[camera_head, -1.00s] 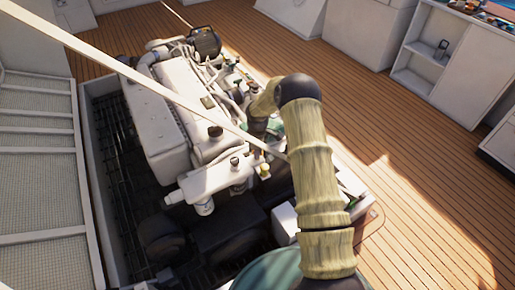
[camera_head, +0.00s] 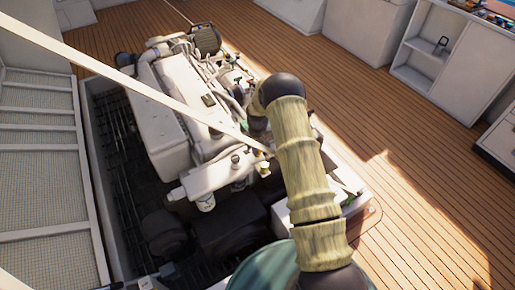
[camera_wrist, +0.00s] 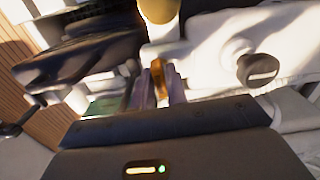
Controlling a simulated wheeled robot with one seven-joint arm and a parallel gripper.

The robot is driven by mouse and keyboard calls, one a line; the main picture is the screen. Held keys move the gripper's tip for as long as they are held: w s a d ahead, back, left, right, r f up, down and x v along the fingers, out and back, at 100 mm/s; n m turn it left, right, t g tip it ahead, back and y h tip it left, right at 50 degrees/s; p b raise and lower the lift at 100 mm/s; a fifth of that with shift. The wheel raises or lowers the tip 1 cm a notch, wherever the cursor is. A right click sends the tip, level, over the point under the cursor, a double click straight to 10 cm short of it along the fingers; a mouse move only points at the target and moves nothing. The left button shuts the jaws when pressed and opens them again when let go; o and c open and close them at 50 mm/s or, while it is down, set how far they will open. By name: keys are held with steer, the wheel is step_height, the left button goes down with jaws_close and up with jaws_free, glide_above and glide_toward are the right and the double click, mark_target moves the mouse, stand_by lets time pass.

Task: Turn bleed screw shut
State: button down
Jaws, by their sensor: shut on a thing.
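In the wrist view my gripper (camera_wrist: 160,88) has its two narrow fingers closed around a small brass-coloured piece (camera_wrist: 157,76), which looks like the bleed screw. Only a short strip of it shows between the fingers. It sits beside a white engine part (camera_wrist: 205,50). In the head view the white engine (camera_head: 165,120) stands in the open hatch. My arm reaches over its right side, and my fingers and the screw are hidden there behind my arm.
A yellowish knob (camera_wrist: 158,8) is just beyond the fingertips, and a dark round cap (camera_wrist: 260,68) is to their right. A pale diagonal bar (camera_head: 110,75) crosses in front of the engine. Wooden deck (camera_head: 400,170) lies clear at right.

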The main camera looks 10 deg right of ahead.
steer(key=shift+m, duration=0.4)
steer(key=shift+r, duration=0.1)
steer(key=c, duration=1.4)
jaws_free()
step_height(320, 180, up, 17)
steer(key=p, duration=0.2)
steer(key=shift+r, duration=0.15)
